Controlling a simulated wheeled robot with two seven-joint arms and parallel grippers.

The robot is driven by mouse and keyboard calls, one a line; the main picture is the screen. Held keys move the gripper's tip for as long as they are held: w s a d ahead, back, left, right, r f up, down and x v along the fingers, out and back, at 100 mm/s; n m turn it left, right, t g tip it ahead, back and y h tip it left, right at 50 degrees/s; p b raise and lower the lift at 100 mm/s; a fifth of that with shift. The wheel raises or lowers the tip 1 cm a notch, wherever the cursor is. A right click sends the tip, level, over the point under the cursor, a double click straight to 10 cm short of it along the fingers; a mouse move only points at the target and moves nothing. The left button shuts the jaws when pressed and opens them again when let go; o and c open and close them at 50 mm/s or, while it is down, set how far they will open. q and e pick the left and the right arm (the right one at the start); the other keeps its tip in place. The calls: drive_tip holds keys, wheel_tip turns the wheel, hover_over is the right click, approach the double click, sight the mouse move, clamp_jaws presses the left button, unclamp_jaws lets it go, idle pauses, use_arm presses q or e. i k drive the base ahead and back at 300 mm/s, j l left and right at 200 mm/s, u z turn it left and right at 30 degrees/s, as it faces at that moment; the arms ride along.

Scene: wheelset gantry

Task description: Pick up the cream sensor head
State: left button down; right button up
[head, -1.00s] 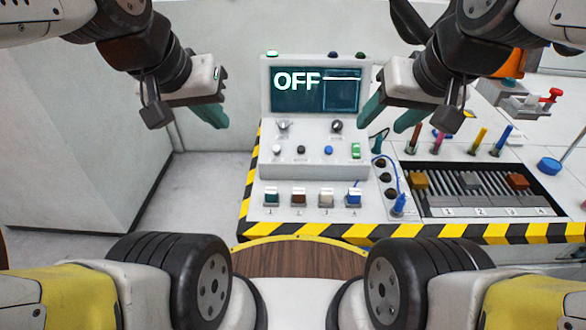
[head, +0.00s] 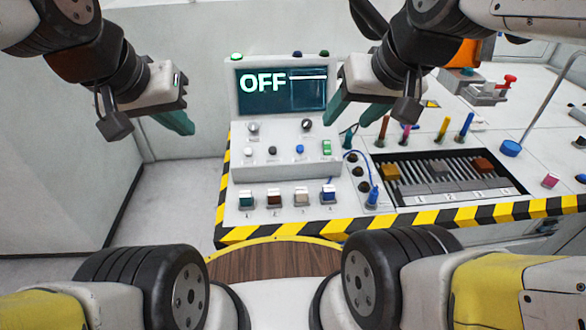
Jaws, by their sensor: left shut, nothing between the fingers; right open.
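The cream sensor head (head: 302,198) is a small light block. It sits third in a row of sensor heads along the front of the grey console, between a brown one (head: 274,199) and a blue one (head: 328,194). A teal one (head: 246,201) is at the row's left end. My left gripper (head: 180,122), with teal fingers, is shut and empty, up and left of the console. My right gripper (head: 353,112) is open and empty, above and right of the cream head, beside the screen's right edge. Neither gripper touches a sensor head.
A screen (head: 280,90) reading OFF stands behind a panel of knobs. Striped edging (head: 400,219) borders the front.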

sight(302, 192)
drive_tip(key=z, duration=1.55)
drive_tip(key=u, duration=0.35)
drive_tip(key=j+u, duration=0.15)
drive_tip(key=u, duration=0.2)
drive_tip(key=j+u, duration=0.1)
drive_tip(key=u, duration=0.25)
drive_tip(key=j+z, duration=0.15)
drive_tip(key=z, duration=0.15)
drive_tip(key=j+z, duration=0.15)
drive_tip(key=z, duration=0.2)
